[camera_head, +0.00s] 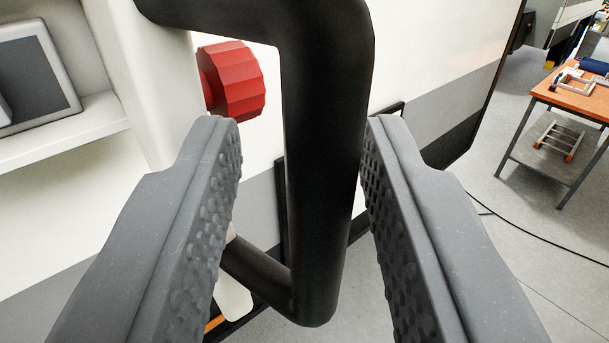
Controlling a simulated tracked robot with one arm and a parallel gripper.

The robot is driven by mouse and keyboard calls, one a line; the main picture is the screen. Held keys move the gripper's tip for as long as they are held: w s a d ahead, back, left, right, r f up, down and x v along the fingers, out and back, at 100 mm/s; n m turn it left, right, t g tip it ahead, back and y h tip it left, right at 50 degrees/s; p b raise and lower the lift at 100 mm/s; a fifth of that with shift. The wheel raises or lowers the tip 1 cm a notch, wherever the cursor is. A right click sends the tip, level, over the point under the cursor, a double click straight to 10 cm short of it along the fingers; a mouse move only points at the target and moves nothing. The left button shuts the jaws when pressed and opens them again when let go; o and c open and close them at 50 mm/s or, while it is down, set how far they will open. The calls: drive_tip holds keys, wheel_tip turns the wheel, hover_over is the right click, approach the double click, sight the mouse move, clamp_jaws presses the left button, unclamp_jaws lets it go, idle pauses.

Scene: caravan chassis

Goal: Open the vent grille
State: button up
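A thick black bar handle (322,130) stands upright in the middle of the camera view, bent at its top and bottom. My gripper (302,140) is open, with one grey studded finger on each side of the bar. The right finger's tip is close to the bar or touching it; I cannot tell which. A gap shows between the left finger and the bar. A red ribbed knob (233,80) sits behind the left fingertip, on the white body. I cannot make out a vent grille for sure.
A white and grey caravan wall (430,70) lies behind the handle. A recess with a grey-framed panel (40,75) is at the left. An orange-topped workbench (575,95) stands at the far right. A black cable (530,232) lies on the open grey floor.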

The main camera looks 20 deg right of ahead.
drive_tip(key=shift+d+f, duration=0.15)
drive_tip(key=shift+s+a+f+b, duration=0.1)
drive_tip(key=shift+s+a+b, duration=0.1)
drive_tip(key=shift+s+b, duration=0.35)
drive_tip(key=b+v, duration=0.8)
drive_tip(key=v, duration=0.4)
drive_tip(key=shift+s+a, duration=0.15)
drive_tip(key=shift+s, duration=0.1)
